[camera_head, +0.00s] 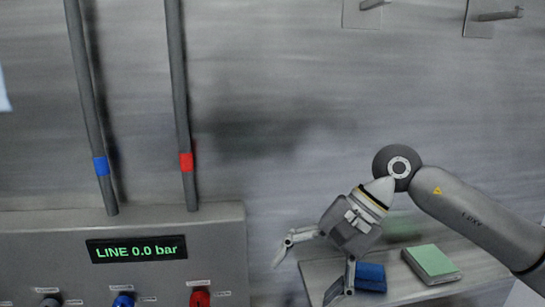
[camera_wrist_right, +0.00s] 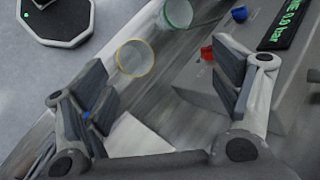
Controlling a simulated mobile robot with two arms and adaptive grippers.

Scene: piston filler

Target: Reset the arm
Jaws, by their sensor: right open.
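My right arm comes in from the right in the head view. Its gripper (camera_head: 306,276) hangs in front of the grey wall, to the right of the filler's control box (camera_head: 215,255). The two fingers are spread wide and nothing is between them. My left gripper is in neither view.
A shelf (camera_head: 318,280) below the right gripper bears a blue block (camera_head: 371,278) and a green-topped pad (camera_head: 433,261). The box has a display (camera_head: 137,249) reading LINE 0.0 bar, a blue knob (camera_head: 123,300) and a red knob (camera_head: 200,298). Two pipes rise above it.

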